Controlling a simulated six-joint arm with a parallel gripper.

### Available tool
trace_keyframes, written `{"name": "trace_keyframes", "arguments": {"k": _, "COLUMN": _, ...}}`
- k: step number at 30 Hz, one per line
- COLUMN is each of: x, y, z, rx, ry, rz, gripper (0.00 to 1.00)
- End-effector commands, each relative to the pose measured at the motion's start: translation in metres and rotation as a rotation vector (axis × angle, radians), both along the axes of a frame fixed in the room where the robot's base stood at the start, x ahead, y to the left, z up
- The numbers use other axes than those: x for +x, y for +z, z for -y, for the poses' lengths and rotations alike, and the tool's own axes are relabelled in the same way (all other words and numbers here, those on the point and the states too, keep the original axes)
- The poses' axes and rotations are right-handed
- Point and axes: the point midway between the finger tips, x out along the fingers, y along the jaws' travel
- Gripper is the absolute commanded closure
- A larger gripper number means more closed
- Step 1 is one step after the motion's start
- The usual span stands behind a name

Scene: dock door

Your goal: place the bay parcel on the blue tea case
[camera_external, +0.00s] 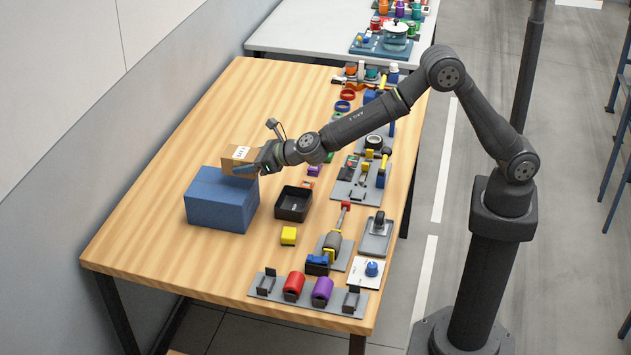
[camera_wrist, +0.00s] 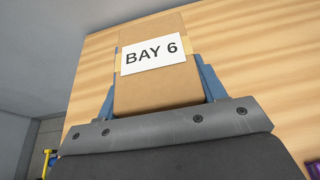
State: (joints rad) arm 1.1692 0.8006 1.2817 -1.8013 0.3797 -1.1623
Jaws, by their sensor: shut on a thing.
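The bay parcel (camera_external: 237,158) is a small brown cardboard box with a white label. In the wrist view the parcel (camera_wrist: 155,88) fills the space between the jaws, and its label reads BAY 6. The blue tea case (camera_external: 220,201) is a large blue box on the wooden table. The parcel is at the case's back top edge in the external view; I cannot tell whether they touch.
Tool holders and spools line the table's right side. The wooden table (camera_external: 150,221) is clear left of the case. A grey wall runs along the left.

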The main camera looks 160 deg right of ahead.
Motion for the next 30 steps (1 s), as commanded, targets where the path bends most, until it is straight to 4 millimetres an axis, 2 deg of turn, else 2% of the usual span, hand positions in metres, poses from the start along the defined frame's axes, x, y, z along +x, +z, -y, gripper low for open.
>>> {"name": "trace_keyframes", "arguments": {"k": 8, "x": 0.0, "y": -0.035, "z": 0.0, "rx": 0.002, "ry": 0.001, "rz": -0.002, "gripper": 0.65}}
{"name": "trace_keyframes", "arguments": {"k": 21, "x": 0.0, "y": -0.041, "z": 0.0, "rx": 0.001, "ry": 0.0, "rz": -0.001, "gripper": 0.65}}
{"name": "trace_keyframes", "arguments": {"k": 22, "x": 0.0, "y": -0.042, "z": 0.0, "rx": 0.001, "ry": 0.0, "rz": -0.001, "gripper": 0.35}}
{"name": "trace_keyframes", "arguments": {"k": 25, "x": 0.0, "y": -0.041, "z": 0.0, "rx": 0.001, "ry": 0.0, "rz": -0.001, "gripper": 0.15}}
{"name": "trace_keyframes", "arguments": {"k": 30, "x": 0.0, "y": -0.041, "z": 0.0, "rx": 0.001, "ry": 0.0, "rz": -0.001, "gripper": 0.15}}
